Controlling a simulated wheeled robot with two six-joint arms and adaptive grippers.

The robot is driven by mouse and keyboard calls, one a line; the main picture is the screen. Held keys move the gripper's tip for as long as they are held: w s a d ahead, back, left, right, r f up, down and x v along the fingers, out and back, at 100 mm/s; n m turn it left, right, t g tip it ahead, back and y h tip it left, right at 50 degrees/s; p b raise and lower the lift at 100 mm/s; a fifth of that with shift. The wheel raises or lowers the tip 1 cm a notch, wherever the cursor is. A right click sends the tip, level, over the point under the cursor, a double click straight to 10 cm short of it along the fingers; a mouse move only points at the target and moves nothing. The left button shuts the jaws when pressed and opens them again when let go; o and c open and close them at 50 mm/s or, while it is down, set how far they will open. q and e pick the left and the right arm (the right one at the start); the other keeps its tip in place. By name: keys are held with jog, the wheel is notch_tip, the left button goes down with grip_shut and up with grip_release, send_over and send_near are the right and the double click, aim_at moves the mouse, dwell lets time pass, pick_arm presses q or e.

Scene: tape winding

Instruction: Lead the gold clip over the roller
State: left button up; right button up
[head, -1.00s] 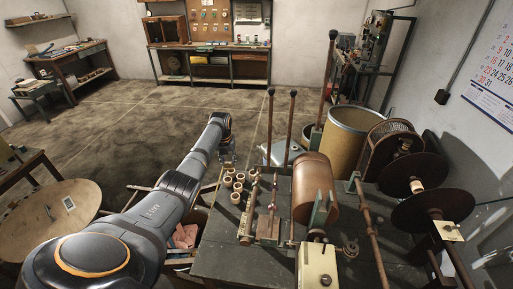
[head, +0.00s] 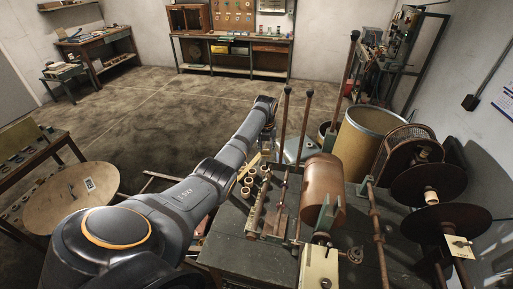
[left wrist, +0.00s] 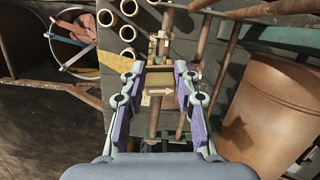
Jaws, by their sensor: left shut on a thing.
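The gold clip (left wrist: 158,80), a small block with a pale arrow label, sits between the purple-padded fingers of my left gripper (left wrist: 159,76), which is shut on it. In the left wrist view it is over the rods and small fittings of the winding bench. The roller (left wrist: 268,112), a large copper-brown cylinder, lies apart from the gripper to the right. In the head view the roller (head: 323,190) stands on the bench, and my left gripper (head: 268,146) is small and beyond its left side. The clip cannot be made out there. My right gripper is not in view.
Two upright rods (head: 284,120) stand close to my left gripper. A tan drum (head: 366,142) and dark discs (head: 446,218) stand right of the roller. A round wooden table (head: 50,205) is at left.

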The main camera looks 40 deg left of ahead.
pick_arm(q)
jog(key=w+d+r, duration=0.5)
jog(key=d+r, duration=0.2)
jog(key=d, duration=0.3)
jog(key=shift+d+r, duration=0.2)
jog(key=shift+d, duration=0.15)
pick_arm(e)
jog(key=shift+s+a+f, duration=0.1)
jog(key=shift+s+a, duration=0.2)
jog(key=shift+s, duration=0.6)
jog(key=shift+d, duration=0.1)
